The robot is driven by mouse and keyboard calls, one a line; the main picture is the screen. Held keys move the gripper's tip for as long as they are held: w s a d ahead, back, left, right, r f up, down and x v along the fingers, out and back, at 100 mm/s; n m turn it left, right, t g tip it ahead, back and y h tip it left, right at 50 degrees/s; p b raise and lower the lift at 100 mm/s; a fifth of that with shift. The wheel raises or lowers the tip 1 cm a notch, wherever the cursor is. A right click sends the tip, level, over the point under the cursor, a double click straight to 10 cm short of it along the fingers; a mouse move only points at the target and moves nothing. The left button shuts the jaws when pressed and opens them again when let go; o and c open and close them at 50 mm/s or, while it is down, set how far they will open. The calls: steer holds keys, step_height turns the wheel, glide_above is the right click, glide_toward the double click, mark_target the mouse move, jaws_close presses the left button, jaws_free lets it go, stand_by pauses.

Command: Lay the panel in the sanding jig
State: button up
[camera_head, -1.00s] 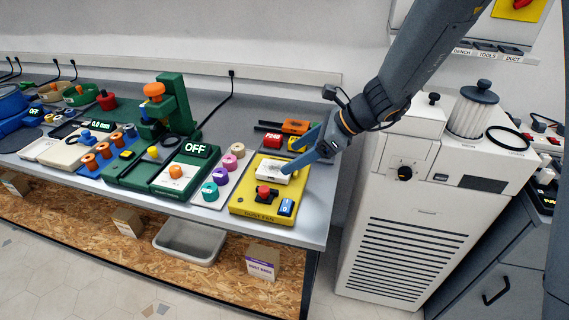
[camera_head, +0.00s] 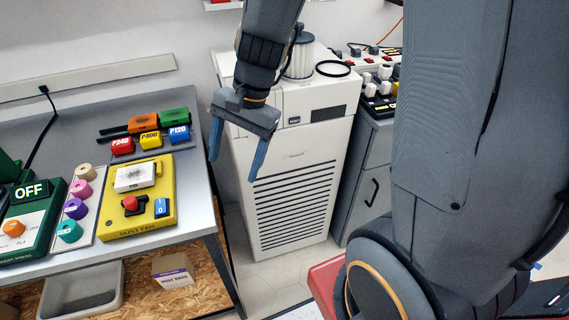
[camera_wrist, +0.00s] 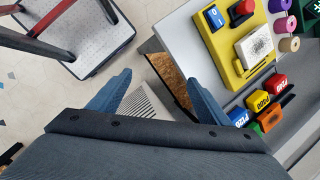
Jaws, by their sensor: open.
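My gripper (camera_head: 236,165) hangs pointing down, open and empty, in front of the white cabinet and right of the bench. Its spread blue fingers also show in the wrist view (camera_wrist: 160,80), with nothing between them. I cannot make out a panel or a sanding jig for certain in either view. Sanding blocks marked with grits, a red one (camera_head: 122,146), a yellow one (camera_head: 150,140) and a blue one (camera_head: 180,134), stand in a row at the bench's back right, left of my gripper.
A yellow dust fan unit (camera_head: 164,213) with a white box (camera_head: 133,179) on it sits near the bench's right end. The white cabinet (camera_head: 292,200) stands beyond my gripper. A white speckled surface with a dark frame (camera_wrist: 85,35) lies at the wrist view's upper left.

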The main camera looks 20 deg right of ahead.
steer(key=s+d+f+n+h, duration=0.1)
steer(key=s+d+n+h, duration=0.2)
steer(key=d+n, duration=0.6)
steer(key=s+d, duration=0.1)
steer(key=s, duration=0.1)
steer(key=shift+s+d+t+h, duration=0.2)
steer(key=shift+s+t+h, duration=0.15)
steer(key=shift+t+h, duration=0.05)
